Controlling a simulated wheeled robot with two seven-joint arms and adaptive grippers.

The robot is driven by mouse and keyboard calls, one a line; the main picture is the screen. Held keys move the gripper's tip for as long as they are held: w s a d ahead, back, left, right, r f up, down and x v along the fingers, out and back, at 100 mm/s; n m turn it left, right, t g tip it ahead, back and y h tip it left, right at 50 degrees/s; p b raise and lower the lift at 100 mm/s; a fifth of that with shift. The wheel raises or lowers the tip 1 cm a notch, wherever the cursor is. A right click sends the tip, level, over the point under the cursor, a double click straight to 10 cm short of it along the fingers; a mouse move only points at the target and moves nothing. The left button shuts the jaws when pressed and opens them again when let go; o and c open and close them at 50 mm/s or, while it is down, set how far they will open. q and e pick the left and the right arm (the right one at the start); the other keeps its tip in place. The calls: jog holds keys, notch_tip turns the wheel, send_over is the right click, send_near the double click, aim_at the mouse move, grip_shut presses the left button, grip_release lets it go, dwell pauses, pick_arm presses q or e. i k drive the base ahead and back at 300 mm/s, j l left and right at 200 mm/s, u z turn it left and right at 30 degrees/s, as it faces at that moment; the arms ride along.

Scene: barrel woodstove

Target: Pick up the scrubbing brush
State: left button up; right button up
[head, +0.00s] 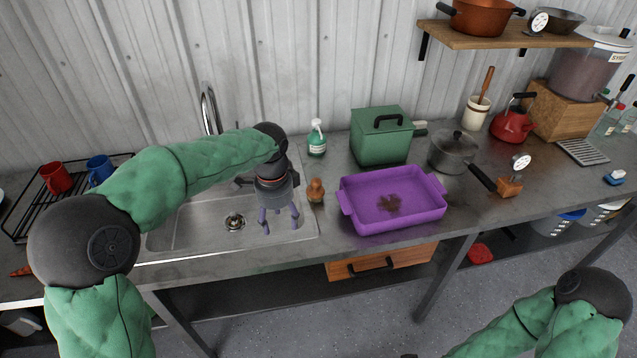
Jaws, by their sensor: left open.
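A small brown scrubbing brush (316,190) with a rounded knob stands upright on the metal counter, just right of the sink. My left gripper (280,219) is open and empty, fingers pointing down over the right part of the sink basin. It is a short way left of the brush and apart from it. My right arm shows at the bottom right, but its gripper is out of the picture.
A purple tray (394,221) with a brown stain stands right of the brush. A green spray bottle (317,139) and green bread box (381,137) stand behind. The faucet (208,107) rises behind the sink. A grey pot (453,152) stands farther right.

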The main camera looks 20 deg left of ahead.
aim_at(315, 192)
jog(key=i, duration=0.85)
